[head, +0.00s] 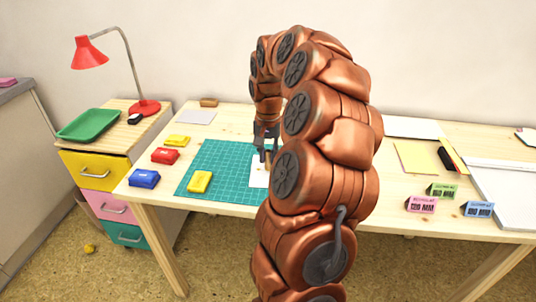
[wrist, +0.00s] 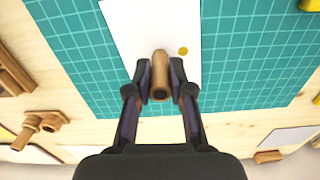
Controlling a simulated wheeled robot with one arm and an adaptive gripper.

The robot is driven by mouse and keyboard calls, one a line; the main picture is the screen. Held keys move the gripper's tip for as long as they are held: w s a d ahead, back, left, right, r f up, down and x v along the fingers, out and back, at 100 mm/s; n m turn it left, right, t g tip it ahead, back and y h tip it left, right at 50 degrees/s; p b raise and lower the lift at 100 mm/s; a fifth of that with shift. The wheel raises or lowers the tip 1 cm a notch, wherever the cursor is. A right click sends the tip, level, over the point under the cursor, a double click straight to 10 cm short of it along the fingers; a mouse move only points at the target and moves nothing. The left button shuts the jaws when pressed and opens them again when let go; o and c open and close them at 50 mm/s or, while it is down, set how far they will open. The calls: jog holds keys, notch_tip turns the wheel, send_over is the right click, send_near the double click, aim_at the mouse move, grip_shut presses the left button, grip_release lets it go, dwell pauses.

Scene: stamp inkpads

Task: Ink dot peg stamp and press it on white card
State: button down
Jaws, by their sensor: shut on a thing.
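My gripper (head: 266,147) is over the green cutting mat, and it also shows in the wrist view (wrist: 160,82). It is shut on a wooden peg stamp (wrist: 160,72), seen nearly end-on with its dark round end towards the camera. The white card (head: 257,178) lies on the mat below it; it also shows in the wrist view (wrist: 150,22). A yellow round dot (wrist: 183,51) is on the card just beside the peg. Whether the peg's lower end touches the card is hidden. A yellow inkpad (head: 199,182) lies on the mat, left of the card.
The green mat (head: 215,160) lies on the wooden table. Blue (head: 144,178), red (head: 165,156) and yellow (head: 177,141) pads sit left of it. Other wooden stamps (wrist: 42,125) lie near the mat. Small labelled blocks (head: 421,205) stand at the right.

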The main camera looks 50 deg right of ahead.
jog(key=shift+f, duration=0.35)
dwell(0.8)
jog(key=shift+r, duration=0.65)
dwell(0.4)
jog(key=shift+r+p, duration=0.75)
jog(key=shift+r, duration=2)
